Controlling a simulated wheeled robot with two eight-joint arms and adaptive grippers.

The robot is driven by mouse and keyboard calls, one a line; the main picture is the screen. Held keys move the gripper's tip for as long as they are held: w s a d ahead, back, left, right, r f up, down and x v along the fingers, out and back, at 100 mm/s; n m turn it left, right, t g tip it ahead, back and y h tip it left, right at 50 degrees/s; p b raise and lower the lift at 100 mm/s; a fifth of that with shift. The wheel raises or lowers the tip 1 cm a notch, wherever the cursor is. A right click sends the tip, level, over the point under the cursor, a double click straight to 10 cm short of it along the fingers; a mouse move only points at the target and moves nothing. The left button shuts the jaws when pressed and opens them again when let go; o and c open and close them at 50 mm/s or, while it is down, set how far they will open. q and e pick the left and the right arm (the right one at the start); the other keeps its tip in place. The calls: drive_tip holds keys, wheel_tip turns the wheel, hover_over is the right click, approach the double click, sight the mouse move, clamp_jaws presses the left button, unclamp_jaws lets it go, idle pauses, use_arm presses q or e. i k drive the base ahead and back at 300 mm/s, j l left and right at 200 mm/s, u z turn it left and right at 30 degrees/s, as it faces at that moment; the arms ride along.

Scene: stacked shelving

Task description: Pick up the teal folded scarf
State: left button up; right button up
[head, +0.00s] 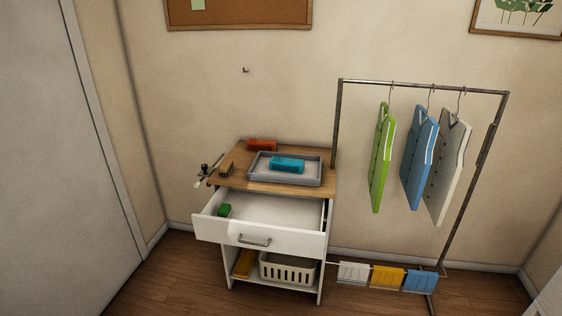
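The teal folded scarf (287,164) lies in a grey tray (262,178) on the wooden top of a small white cabinet. It looks like a compact block and sits near the middle of the tray, apart from its rim. Neither of my grippers shows in the head view, so I cannot see how they stand to the scarf.
The drawer (262,231) is open, with a green item (224,210) inside. A clothes rack (338,125) stands to the right.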

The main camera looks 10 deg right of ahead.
sight(279, 164)
drive_tip(key=i, duration=0.55)
drive_tip(key=i+j+z, duration=0.15)
drive_tip(key=i, duration=0.35)
